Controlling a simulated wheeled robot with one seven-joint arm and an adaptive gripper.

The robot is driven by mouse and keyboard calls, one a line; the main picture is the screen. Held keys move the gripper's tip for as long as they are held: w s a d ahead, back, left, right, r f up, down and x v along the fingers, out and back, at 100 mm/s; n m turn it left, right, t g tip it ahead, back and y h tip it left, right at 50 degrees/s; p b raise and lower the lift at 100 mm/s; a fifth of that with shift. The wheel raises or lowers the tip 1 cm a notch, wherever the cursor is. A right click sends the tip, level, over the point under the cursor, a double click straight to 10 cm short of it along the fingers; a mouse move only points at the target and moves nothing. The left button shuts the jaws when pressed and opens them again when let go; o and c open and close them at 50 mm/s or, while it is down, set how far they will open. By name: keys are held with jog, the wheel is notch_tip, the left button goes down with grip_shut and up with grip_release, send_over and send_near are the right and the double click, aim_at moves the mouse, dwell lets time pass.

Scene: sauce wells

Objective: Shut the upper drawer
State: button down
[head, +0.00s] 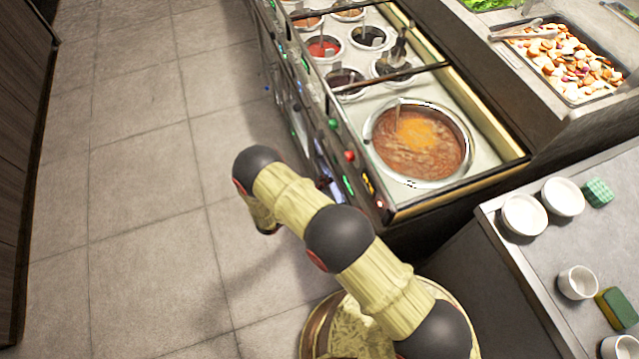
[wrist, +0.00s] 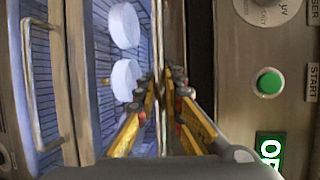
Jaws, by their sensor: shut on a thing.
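In the wrist view, which is turned on its side, my gripper (wrist: 166,78) is shut on a thin bar or edge (wrist: 160,25) that runs along the drawer front. I cannot tell whether this is the handle or the rim. Left of it is the drawer (wrist: 102,75), blue and ribbed, with two white round pieces (wrist: 125,25) showing. A dark band (wrist: 200,60) lies between this edge and the control panel. How far the drawer stands out is not clear. In the head view my arm and the counter hide the gripper and most of the drawer front.
A metal handle (wrist: 35,90) shows at the wrist view's left, and a control panel (wrist: 295,85) with a green button (wrist: 269,82) at its right. In the head view a sauce pot (head: 430,105) sits in the counter above. White bowls (head: 524,215) stand on the right counter. The tiled floor (head: 150,200) at left is clear.

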jog(key=shift+d, duration=0.1)
jog(key=c, duration=1.9)
grip_release()
jog(key=v, duration=1.2)
jog(key=shift+f, duration=0.1)
